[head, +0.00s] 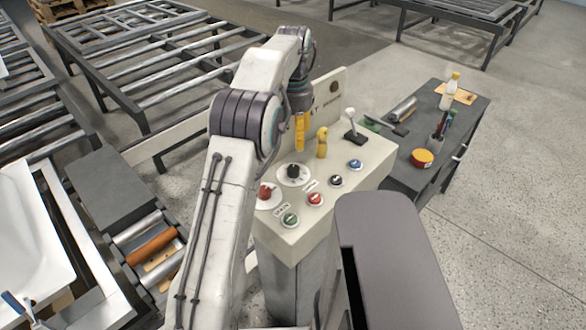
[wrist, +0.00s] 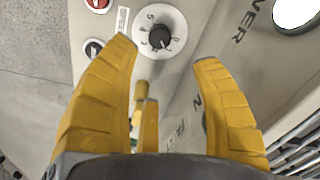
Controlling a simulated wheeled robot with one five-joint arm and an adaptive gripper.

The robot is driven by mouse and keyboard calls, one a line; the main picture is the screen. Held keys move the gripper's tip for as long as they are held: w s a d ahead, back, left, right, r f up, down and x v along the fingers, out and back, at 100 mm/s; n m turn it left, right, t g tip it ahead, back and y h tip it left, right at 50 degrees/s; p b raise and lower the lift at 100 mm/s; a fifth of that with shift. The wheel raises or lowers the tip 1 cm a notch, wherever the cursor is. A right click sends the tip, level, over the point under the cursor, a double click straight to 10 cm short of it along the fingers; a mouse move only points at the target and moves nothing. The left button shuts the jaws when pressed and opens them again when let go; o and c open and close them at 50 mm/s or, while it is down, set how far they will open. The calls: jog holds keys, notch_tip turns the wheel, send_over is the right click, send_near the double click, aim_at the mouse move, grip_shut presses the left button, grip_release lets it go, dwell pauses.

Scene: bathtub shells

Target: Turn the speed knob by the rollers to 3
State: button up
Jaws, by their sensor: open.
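A black knob (head: 293,171) on a round white dial sits on the beige control console (head: 352,183) in the head view. A red knob (head: 264,191) on another white dial is beside it, partly hidden by my arm. In the wrist view the black knob (wrist: 159,37) shows beyond my fingertips, its dial marked with small numbers; 5 is legible, but the pointer's setting is unclear. My gripper (head: 300,132) has yellow fingers and hangs above the console, behind the black knob. It is open and empty in the wrist view (wrist: 165,52), apart from the knob.
A dark bench (head: 402,170) with tools is at right. Rollers (head: 150,244) are at lower left.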

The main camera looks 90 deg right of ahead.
aim_at(293, 168)
notch_tip(293, 168, down, 12)
jog(key=shift+a+r+b, duration=0.1)
jog(key=shift+a+b, duration=0.05)
jog(key=shift+b, duration=0.5)
grip_shut()
dwell(0.7)
